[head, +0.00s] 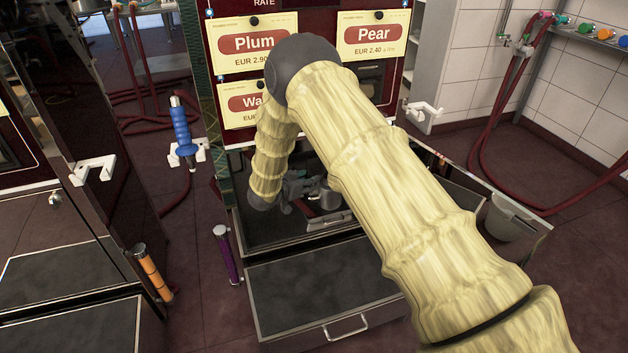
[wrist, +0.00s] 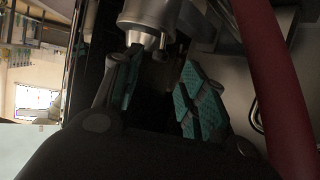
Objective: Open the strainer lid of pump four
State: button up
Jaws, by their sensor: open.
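My arm reaches into the low open bay of the pump with the Plum and Pear cards. My gripper (wrist: 162,82) is open, its two teal-padded fingers apart with a dark gap between them. In the head view the gripper (head: 300,190) is small and partly hidden behind my arm. A silver round metal fitting (wrist: 151,16) with a narrower lower end sits just beyond the fingertips, nearer the left finger in the wrist view. It also shows as a silver piece (head: 328,198) in the bay. I cannot tell whether this fitting carries the strainer lid, or whether a finger touches it. No pump number is readable.
A red hose (wrist: 272,75) runs close along the gripper's right side in the wrist view. A drawer-like tray (head: 290,290) with a handle juts out below the bay. A blue-handled nozzle (head: 182,128) hangs left, and a grey bucket (head: 505,218) is at right.

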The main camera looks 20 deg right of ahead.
jog(key=shift+x, duration=2.45)
grip_shut()
